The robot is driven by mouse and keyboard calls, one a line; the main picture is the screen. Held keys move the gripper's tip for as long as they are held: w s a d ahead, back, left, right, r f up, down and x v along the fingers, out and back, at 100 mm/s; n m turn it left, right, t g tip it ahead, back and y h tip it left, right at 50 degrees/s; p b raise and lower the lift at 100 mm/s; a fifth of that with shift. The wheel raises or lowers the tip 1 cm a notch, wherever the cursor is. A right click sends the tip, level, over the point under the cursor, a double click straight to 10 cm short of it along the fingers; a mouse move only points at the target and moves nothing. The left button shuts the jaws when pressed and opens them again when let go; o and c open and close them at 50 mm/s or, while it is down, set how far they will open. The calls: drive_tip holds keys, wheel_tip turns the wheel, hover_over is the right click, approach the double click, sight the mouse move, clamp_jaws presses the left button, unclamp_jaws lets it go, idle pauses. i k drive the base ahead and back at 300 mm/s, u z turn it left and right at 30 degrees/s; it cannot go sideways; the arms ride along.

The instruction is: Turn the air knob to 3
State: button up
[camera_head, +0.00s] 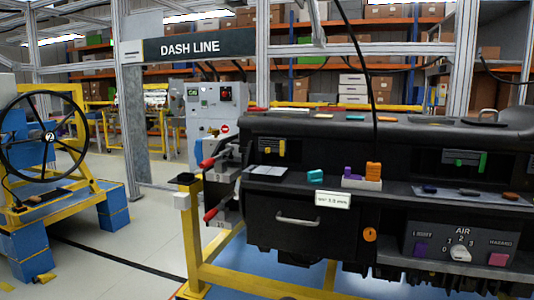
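The air knob (460,254) is a small pale knob on the dark control panel (428,232) at the lower right of the dashboard module. The word AIR stands above it, and small digits, including 0, 1, 2 and 3, are set around it. Its pointer is too small to read, so I cannot tell which digit it points to. A purple light switch (421,249) is on the knob's left and a pink-red hazard button (498,259) on its right. My gripper is not in view.
The black dashboard (300,222) rests on a yellow frame (193,240). Red-handled clamps (209,163) stick out at its left end. A ledge with loose coloured parts (361,180) lies above the panel. A black cable (359,45) hangs over the dashboard. Open floor lies left.

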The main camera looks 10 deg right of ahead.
sight(459, 253)
drive_tip(key=z, duration=1.2)
